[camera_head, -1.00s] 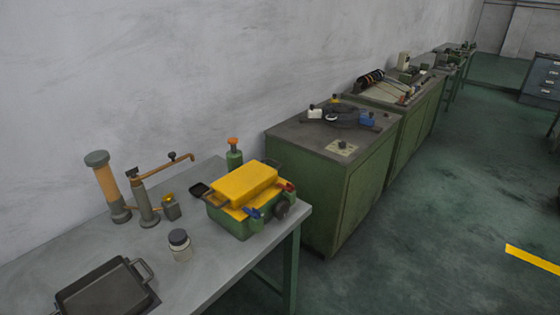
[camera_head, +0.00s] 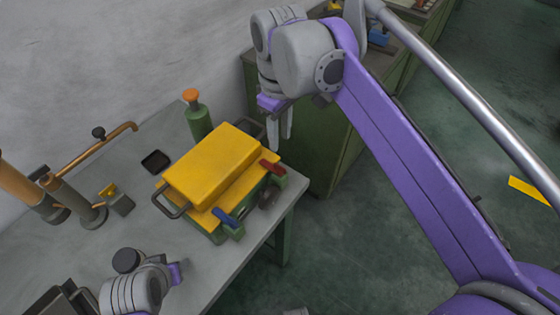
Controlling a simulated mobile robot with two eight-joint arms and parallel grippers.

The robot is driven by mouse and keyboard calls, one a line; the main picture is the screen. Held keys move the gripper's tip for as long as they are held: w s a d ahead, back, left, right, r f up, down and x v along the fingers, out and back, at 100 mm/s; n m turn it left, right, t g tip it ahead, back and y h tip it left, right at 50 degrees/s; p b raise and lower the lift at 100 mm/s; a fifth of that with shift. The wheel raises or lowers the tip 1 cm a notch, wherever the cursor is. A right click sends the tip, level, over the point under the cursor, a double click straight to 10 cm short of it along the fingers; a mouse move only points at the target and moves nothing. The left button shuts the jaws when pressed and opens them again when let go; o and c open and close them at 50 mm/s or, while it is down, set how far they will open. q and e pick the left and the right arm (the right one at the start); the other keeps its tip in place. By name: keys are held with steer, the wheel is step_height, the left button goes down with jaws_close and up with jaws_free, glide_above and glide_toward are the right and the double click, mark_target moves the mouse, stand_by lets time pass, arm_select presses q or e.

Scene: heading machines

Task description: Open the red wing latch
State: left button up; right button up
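The red wing latch (camera_head: 271,168) is on the front side of a green box with a yellow lid (camera_head: 212,165), near the lid's right corner. A blue wing latch (camera_head: 226,217) is on the same side, further left. My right gripper (camera_head: 280,130) hangs with its fingers pointing down, behind and above the red latch in the picture. Its two fingers look apart, with nothing between them, and it does not appear to touch the latch.
The box stands on a grey table (camera_head: 205,275) near its right edge. Behind it stands a green bottle with an orange top (camera_head: 197,115). A dark-lidded jar (camera_head: 127,260), a small dark tray (camera_head: 156,162) and an orange-armed tool (camera_head: 90,155) are to the left.

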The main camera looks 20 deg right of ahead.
mark_target(280, 166)
steer(key=f, duration=0.9)
steer(key=shift+s+f+b, duration=0.2)
steer(key=shift+f+b, duration=0.1)
steer(key=shift+b, duration=0.1)
jaws_close()
